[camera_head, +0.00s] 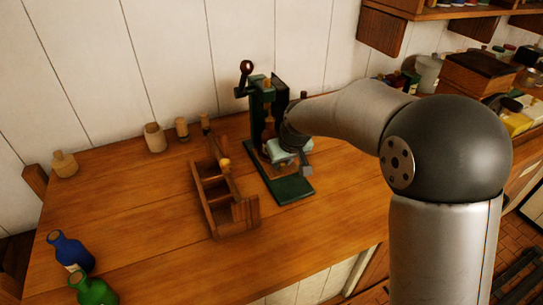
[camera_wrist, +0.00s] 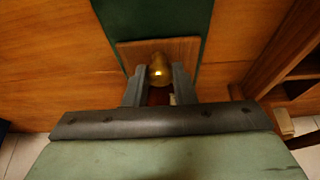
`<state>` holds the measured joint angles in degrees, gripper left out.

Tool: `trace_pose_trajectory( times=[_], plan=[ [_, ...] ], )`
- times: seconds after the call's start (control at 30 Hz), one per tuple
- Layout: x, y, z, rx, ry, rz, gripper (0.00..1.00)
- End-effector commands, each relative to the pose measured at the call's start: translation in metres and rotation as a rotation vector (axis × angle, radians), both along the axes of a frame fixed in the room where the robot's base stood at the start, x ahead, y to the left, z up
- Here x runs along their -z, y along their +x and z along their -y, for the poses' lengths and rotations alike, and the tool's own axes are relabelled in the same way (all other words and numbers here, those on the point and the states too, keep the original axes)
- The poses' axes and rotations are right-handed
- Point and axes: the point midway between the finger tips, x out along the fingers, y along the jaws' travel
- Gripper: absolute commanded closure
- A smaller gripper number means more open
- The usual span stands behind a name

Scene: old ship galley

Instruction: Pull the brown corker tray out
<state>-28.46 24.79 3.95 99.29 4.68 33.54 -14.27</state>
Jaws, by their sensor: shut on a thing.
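The green corker (camera_head: 262,105) stands on the wooden counter, its flat green base (camera_head: 293,189) reaching toward the front. My gripper (camera_head: 288,168) is low in front of it, over the base. In the wrist view the brown corker tray (camera_wrist: 190,46) is a wooden panel across the green base (camera_wrist: 150,15). A round brass knob (camera_wrist: 159,69) is at its near edge. My gripper (camera_wrist: 159,84) is shut on this knob, one finger on each side. In the head view my arm and gripper hide most of the tray, so how far out it is cannot be told.
A wooden carrier (camera_head: 240,214) stands close left of the corker; it also shows at the right of the wrist view (camera_wrist: 290,62). Small wooden pieces (camera_head: 154,138) stand along the wall. Blue (camera_head: 70,251) and green (camera_head: 92,289) bottles are at front left. The counter's front middle is clear.

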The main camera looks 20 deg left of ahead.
Motion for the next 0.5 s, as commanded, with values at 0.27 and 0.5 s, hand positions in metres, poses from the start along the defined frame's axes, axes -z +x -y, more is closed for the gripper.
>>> trace_pose_trajectory(
  times=[0.27,0.5],
  plan=[
    [0.001,-0.015,0.014,-0.001,0.000,0.000,0.95],
    [0.001,-0.027,0.025,0.000,-0.001,0.001,0.95]
  ],
)
